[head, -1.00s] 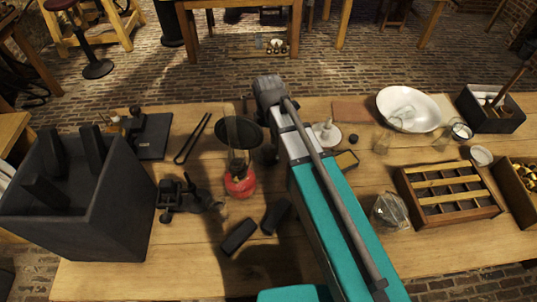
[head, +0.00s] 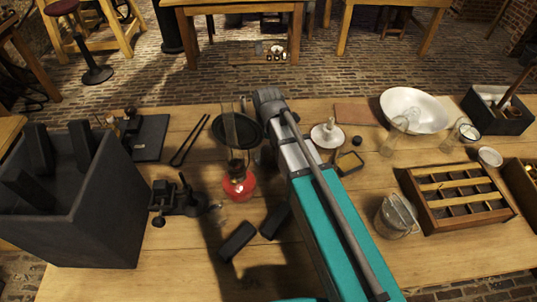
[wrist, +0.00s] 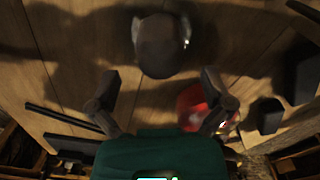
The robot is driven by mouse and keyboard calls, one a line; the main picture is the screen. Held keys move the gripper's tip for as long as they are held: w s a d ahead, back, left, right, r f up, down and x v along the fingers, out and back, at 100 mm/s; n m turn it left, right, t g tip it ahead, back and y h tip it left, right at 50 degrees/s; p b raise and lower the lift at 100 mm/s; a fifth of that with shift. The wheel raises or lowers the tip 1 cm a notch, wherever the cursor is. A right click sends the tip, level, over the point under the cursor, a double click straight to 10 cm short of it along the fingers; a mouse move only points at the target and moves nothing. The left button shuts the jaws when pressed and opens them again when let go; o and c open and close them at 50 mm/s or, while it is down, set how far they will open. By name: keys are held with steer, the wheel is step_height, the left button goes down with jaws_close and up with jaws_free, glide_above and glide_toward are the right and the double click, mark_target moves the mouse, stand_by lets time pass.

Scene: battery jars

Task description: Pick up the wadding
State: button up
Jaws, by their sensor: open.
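I cannot pick out the wadding with certainty in either view. My gripper (wrist: 160,80) is open, its two dark fingers wide apart with nothing held between them. In the wrist view a dark grey rounded object (wrist: 162,46) with a small bright glint lies ahead of the fingers, near the middle; I cannot tell what it is. A red lamp base (wrist: 194,104) shows partly behind the right finger, and the red lamp also shows in the head view (head: 239,184). In the head view my arm hides the fingers and part of the table.
A black open box (head: 80,225) stands at the left, and two black blocks (head: 237,241) lie near the lamp. At the right are a glass jar (head: 396,217), a wooden divided tray (head: 495,207) and a white basin (head: 413,108). Bare tabletop lies at the front.

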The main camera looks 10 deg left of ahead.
mark_target(268, 154)
steer(key=shift+f, duration=0.15)
steer(key=shift+f+b, duration=2.65)
steer(key=shift+b, duration=0.1)
steer(key=c, duration=0.9)
